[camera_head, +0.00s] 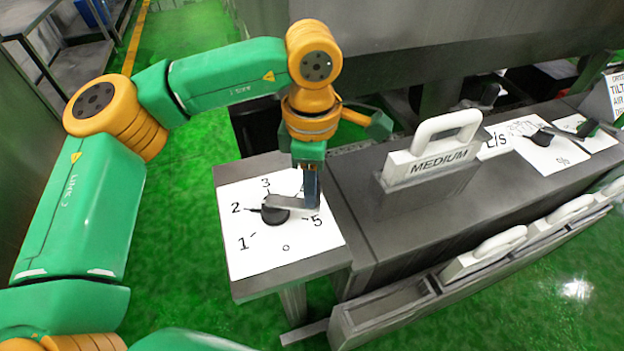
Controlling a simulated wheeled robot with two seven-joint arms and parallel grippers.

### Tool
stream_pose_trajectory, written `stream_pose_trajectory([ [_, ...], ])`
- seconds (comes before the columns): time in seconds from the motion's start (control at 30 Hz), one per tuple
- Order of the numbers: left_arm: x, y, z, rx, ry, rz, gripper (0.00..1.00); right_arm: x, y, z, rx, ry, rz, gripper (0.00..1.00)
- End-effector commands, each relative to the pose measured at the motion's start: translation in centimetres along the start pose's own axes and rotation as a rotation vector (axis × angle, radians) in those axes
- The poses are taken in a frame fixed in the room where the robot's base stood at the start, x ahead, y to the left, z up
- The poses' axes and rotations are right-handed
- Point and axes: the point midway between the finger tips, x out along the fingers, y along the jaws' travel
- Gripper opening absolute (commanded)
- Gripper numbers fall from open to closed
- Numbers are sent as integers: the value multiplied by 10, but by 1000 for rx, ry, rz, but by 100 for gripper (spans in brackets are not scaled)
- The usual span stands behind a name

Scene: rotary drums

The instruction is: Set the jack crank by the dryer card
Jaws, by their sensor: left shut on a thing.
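The jack crank (276,211) has a dark hub and stands in the middle of a white dial plate (262,252) marked 0 to 5. Its dark pointed tip is at the left, close to the 2. A grey arm reaches right from the hub to my left gripper (306,197), which is shut on the crank's outer end near the 4 and 5 and partly hides it. My right gripper is not in view.
A white handled plate marked MEDIUM (438,158) stands in a slot on the grey bench right of the dial. Another dial with a dark knob (543,138), marked L/s, lies farther right. More white handled plates (500,243) sit in the front rack.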

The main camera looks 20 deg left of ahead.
Motion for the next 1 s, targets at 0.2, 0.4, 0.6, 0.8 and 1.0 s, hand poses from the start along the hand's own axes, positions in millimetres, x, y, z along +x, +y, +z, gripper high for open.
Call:
stream_pose_trajectory([
  [0.2, 0, -3, 0, 40, -2, 0, 0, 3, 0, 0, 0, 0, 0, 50],
  [0.4, 0, -4, 0, 47, -1, -1, 0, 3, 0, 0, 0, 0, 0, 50],
  [0.6, 0, -4, 0, 47, -1, -2, 0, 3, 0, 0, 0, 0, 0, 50],
  [0.8, 0, -4, 0, 46, -1, -2, 63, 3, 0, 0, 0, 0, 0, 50],
  [1.0, 0, -4, 0, 46, 0, -1, 63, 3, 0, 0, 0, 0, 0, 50],
])
